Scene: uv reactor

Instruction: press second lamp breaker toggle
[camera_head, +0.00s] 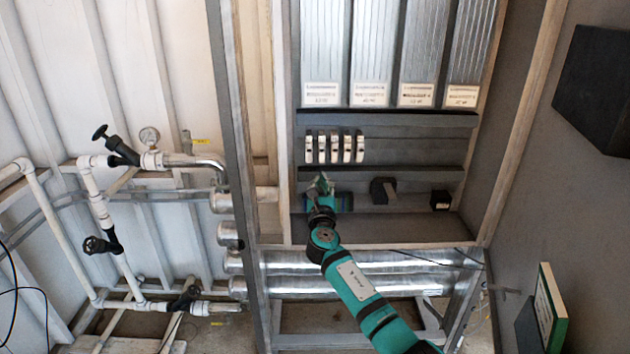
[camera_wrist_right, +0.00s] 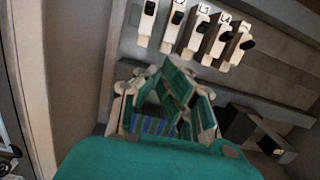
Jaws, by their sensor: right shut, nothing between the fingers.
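A row of several white breakers with black toggles is on the dark panel in the head view. The second breaker from the left (camera_head: 321,148) also shows in the wrist view (camera_wrist_right: 172,28), with its black toggle (camera_wrist_right: 177,17) near its upper end. I cannot tell for sure which way the toggle is set. My right gripper (camera_head: 322,181) is shut and empty, just below the row of breakers. In the wrist view its green fingers (camera_wrist_right: 172,70) come together beneath the breakers, apart from them. My left gripper is out of view.
A dark block with a knob (camera_head: 383,190) and a small black box (camera_head: 440,200) sit right of my right gripper. Ribbed lamp panels (camera_head: 375,45) stand above the breakers. Shiny horizontal pipes (camera_head: 370,260) run below, and a wooden-edged frame post (camera_head: 238,120) stands at the left.

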